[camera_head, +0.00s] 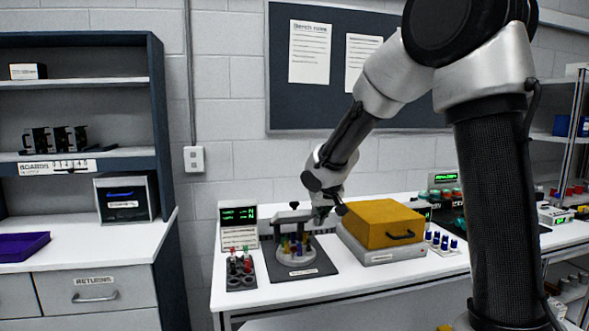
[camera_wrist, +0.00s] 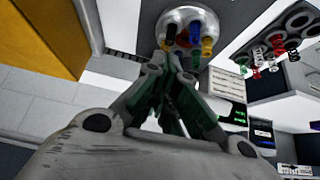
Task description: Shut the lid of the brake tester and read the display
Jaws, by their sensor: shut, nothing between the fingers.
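An orange box-like lid (camera_head: 383,224) with a dark front handle sits down on a grey base (camera_head: 380,254) on the white bench; this looks like the brake tester, but its label is too small to read. The orange part also shows at the upper left of the wrist view (camera_wrist: 45,30). A dark display unit (camera_head: 238,217) with green text stands to the left; the text is too small to read. Green readouts also show in the wrist view (camera_wrist: 240,115). My gripper (camera_head: 322,217) is shut and empty, just left of the orange lid's near top, above the bench.
A round grey holder (camera_head: 297,261) with coloured pegs stands on a dark mat under a small grey press, close to my gripper. A peg rack (camera_head: 241,272) stands left of it. Blue-capped pieces (camera_head: 444,242) stand right of the orange box. The left counter holds a purple tray (camera_head: 22,246).

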